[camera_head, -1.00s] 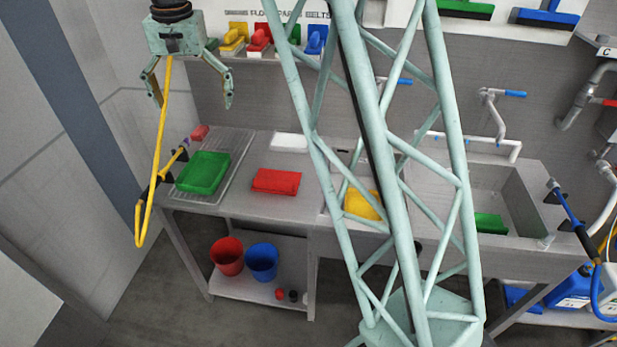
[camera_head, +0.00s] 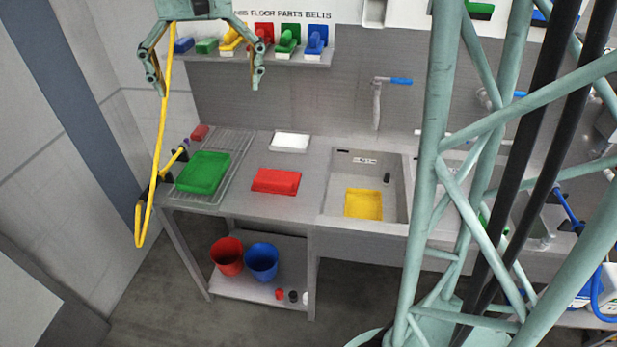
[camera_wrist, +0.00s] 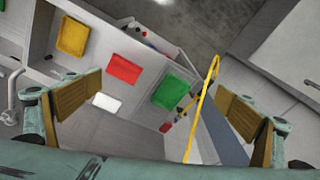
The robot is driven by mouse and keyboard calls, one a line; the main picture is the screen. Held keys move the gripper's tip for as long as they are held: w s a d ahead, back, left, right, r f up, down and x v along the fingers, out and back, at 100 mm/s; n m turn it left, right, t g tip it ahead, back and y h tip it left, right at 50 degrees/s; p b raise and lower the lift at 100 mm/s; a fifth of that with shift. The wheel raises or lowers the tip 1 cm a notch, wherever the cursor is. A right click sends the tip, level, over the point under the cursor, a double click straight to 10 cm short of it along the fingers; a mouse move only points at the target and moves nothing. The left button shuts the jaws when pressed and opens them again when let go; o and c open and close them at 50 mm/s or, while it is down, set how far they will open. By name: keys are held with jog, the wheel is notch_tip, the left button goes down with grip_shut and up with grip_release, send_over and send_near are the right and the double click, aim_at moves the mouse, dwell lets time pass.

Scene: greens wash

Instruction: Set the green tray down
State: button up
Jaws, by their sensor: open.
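The green tray (camera_head: 204,172) lies on the ribbed drainboard at the left end of the steel counter. It also shows in the wrist view (camera_wrist: 171,92), beyond and between my fingers. My gripper (camera_head: 207,88) is open and empty, high above the counter's left end and apart from the tray. In the wrist view its two fingers (camera_wrist: 163,100) stand wide apart with nothing between their pads.
A red tray (camera_head: 276,181) and a white tray (camera_head: 291,141) lie on the counter right of the drainboard (camera_head: 236,181). A yellow tray (camera_head: 363,204) sits in the sink basin. A yellow hose (camera_head: 156,130) hangs at the left. Coloured brushes line the wall shelf (camera_head: 262,60).

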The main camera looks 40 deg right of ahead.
jog(key=s+n+t, duration=0.1)
jog(key=s+n, duration=0.3)
jog(key=s, duration=3.1)
jog(key=shift+s+t, duration=0.15)
jog(key=shift+t, duration=0.25)
notch_tip(320, 180, down, 11)
jog(key=b, duration=1.1)
jog(key=shift+r, duration=0.2)
